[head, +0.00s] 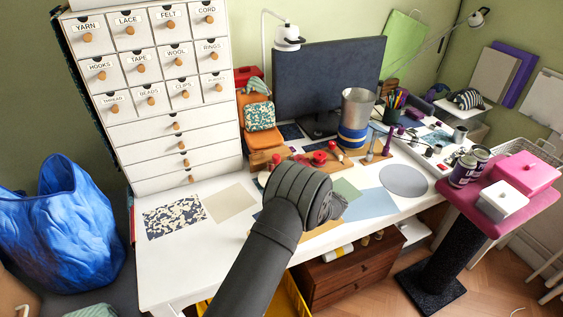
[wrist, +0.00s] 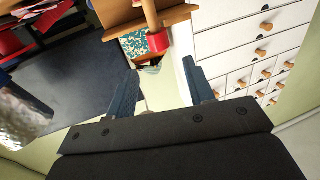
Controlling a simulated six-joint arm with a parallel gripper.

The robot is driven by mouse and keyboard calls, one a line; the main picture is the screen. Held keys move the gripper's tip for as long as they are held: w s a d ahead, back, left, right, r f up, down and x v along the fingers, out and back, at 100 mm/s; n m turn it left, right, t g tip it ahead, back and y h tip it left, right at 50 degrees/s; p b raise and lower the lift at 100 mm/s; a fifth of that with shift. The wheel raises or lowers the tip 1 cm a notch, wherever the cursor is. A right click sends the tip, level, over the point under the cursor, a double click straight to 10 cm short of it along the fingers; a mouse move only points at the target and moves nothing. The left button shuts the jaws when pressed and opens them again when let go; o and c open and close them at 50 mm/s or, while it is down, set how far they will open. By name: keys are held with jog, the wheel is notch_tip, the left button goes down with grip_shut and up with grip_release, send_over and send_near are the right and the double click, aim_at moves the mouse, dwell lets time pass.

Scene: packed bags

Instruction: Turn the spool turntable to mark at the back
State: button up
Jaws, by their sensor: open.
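Red spools (head: 320,158) stand on wooden pieces on the white desk, just behind my arm in the head view. A wooden base (head: 266,158) lies beside them on the left, and I take this group to be the spool turntable. My arm hides its front part, and I cannot make out the mark. My arm hides the fingers in the head view.
A white drawer cabinet (head: 165,95) stands at the left and a dark monitor (head: 330,85) at the back. A metal cylinder with a blue band (head: 354,120) stands right of the spools. Flat swatches lie on the clear front of the desk (head: 185,265).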

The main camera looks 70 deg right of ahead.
aim_at(276, 156)
jog(key=v, duration=0.8)
jog(key=shift+w, duration=0.1)
jog(key=x, duration=1.7)
jog(key=shift+d, duration=0.1)
